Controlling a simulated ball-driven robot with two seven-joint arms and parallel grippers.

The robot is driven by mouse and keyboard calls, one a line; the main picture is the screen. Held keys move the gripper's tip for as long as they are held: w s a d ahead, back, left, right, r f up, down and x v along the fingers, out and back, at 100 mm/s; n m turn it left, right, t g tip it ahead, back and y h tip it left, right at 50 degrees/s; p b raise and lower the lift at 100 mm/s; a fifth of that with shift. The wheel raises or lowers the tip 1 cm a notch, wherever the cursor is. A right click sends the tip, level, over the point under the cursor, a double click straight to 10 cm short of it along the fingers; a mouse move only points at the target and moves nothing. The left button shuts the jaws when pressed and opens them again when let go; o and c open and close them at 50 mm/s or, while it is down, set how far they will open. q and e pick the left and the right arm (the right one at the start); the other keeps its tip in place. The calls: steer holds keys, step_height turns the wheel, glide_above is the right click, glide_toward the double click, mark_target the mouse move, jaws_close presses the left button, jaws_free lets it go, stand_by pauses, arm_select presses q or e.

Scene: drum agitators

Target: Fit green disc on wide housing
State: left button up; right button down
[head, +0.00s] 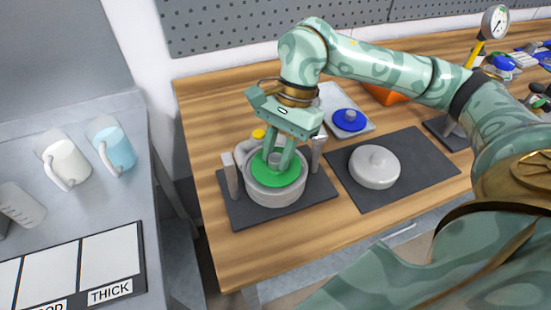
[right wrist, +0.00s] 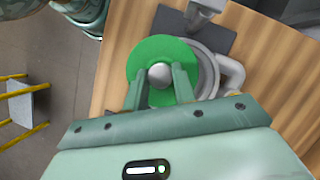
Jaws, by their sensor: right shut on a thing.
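The green disc (head: 290,176) has a grey knob in its middle. My right gripper (head: 274,160) is shut on that knob from above. The wide housing (head: 272,196) is a round grey ring on a dark mat, with grey posts at its sides. In the head view the disc appears over the housing's opening. In the right wrist view the green disc (right wrist: 150,52) lies left of the housing's rim (right wrist: 210,70) and overlaps it, so it seems held above; the gap is hard to judge. The right gripper (right wrist: 161,82) grips the knob (right wrist: 160,75) there too. My left gripper does not show.
A grey knobbed lid (head: 374,168) sits on a dark mat to the right. A blue knobbed disc (head: 349,121) lies on a pale plate behind. A yellow knob (head: 258,134) is behind the housing. Mugs (head: 66,162) stand on the left bench. Wood in front is clear.

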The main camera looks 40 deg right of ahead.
mark_target(277, 162)
steer(key=m, duration=0.1)
steer(key=m+t, duration=0.1)
steer(key=shift+w+d+r+m, duration=0.1)
steer(key=shift+w+d+m, duration=0.15)
steer(key=shift+w+m, duration=0.05)
steer(key=m+t, duration=0.1)
steer(key=m, duration=0.1)
steer(key=w+r+m, duration=0.1)
steer(key=m, duration=0.1)
steer(key=d+m+t+b, duration=0.1)
steer(key=m, duration=0.1)
steer(key=shift+w+d+r+m+t, duration=0.1)
steer(key=shift+w+r+m+t, duration=0.2)
steer(key=shift+w+r+m, duration=0.1)
arm_select(q)
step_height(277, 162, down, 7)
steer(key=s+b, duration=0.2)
steer(key=b, duration=0.3)
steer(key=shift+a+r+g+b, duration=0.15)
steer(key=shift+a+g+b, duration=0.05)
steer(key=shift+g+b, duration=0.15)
arm_select(e)
step_height(277, 162, down, 7)
steer(key=shift+f, duration=0.15)
steer(key=shift+f, duration=0.15)
